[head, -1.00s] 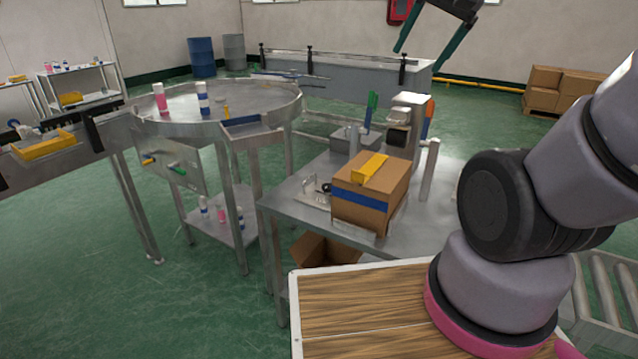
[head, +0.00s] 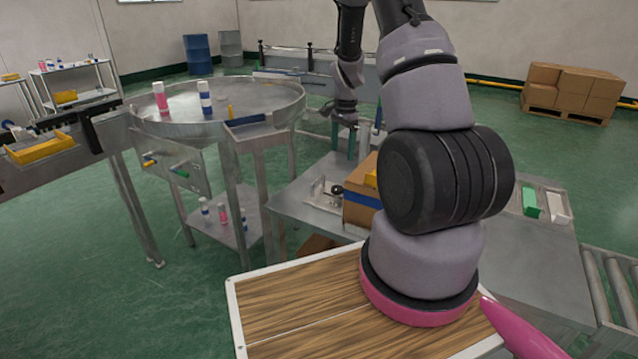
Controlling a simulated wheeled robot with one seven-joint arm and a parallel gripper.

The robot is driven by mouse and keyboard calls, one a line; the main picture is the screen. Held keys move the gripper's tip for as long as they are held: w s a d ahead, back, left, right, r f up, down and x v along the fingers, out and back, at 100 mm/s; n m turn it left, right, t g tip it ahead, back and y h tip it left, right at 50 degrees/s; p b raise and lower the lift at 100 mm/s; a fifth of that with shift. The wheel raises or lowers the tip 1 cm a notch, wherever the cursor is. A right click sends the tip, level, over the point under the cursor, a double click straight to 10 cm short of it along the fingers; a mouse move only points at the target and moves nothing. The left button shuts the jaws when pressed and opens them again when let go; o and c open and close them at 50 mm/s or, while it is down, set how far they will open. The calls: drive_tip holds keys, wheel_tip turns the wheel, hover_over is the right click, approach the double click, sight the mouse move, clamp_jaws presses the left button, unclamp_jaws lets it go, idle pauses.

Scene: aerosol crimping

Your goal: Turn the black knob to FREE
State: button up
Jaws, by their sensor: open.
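The black knob (head: 337,189) is small and sits on a metal bracket plate (head: 320,197) at the left end of the steel worktable. Its marking and the word FREE are too small to read. My gripper (head: 343,152) hangs above and slightly right of the knob in the picture, with its teal fingers pointing down. The fingers are apart and nothing shows between them. I see no contact with the knob; the exact height above it is hard to judge.
A cardboard box (head: 361,205) with a blue band stands just right of the knob, partly hidden by my arm. The crimping station behind is mostly hidden. A round steel table (head: 240,110) with bottles stands to the left. A green block (head: 530,203) lies at the table's right.

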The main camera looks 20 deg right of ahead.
sight(338, 187)
drive_tip(key=f, duration=0.9)
drive_tip(key=w+f, duration=0.1)
drive_tip(key=f, duration=0.4)
drive_tip(key=shift+a, duration=0.2)
clamp_jaws()
